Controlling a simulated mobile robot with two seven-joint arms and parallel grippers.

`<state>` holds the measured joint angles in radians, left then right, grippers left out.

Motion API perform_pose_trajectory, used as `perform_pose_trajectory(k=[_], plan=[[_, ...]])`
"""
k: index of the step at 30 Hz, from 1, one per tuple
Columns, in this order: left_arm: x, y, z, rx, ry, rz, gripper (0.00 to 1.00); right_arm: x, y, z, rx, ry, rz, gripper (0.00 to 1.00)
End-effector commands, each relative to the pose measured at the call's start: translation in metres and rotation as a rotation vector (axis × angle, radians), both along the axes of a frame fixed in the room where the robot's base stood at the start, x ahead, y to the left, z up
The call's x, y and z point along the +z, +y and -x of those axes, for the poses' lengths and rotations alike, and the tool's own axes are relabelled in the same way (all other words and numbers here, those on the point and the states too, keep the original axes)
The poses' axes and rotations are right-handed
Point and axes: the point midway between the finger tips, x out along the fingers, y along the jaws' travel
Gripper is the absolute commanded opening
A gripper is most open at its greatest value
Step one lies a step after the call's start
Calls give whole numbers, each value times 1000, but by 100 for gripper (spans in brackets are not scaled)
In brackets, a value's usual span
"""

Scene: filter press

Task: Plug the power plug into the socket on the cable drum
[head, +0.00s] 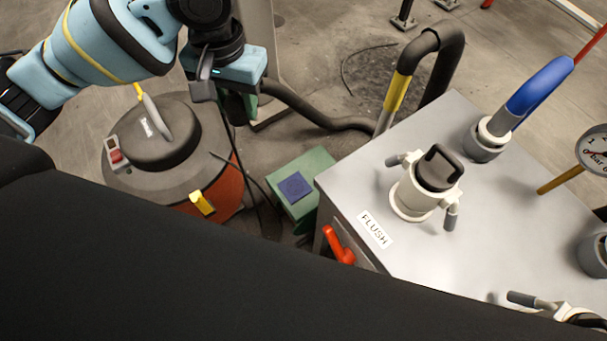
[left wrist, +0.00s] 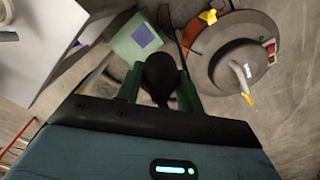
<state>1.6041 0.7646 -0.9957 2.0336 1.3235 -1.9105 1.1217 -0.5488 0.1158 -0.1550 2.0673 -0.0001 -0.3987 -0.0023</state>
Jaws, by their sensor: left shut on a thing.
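The plug's pins are not visible. A thin dark cable (head: 232,140) hangs below the gripper. A green box with a blue square panel (head: 295,188) stands low on the floor, apart from the gripper; I cannot tell whether it carries the socket. No cable drum is clearly recognisable. My right gripper is not in view.
An orange and black vacuum cleaner (head: 160,165) stands left of the green box. A grey metal cabinet (head: 340,180) with a FLUSH label, capped ports and hoses fills the right. A thick dark hose (head: 315,112) crosses the floor behind the box.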

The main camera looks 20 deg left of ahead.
Motion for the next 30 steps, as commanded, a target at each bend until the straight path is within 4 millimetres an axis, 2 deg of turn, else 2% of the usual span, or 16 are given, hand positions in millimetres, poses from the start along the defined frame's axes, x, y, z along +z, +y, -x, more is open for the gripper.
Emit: perform_pose_trajectory(k=[13, 17, 23, 30], plan=[[0, 0, 0, -1, 0, 0, 17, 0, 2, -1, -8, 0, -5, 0], [-6, -1, -2, -41, 1, 1, 17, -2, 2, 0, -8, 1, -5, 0], [-35, -9, -12, -286, 7, 1, 17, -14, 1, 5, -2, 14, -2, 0], [-82, -19, -29, -708, 7, 2, 17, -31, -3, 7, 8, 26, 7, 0]])
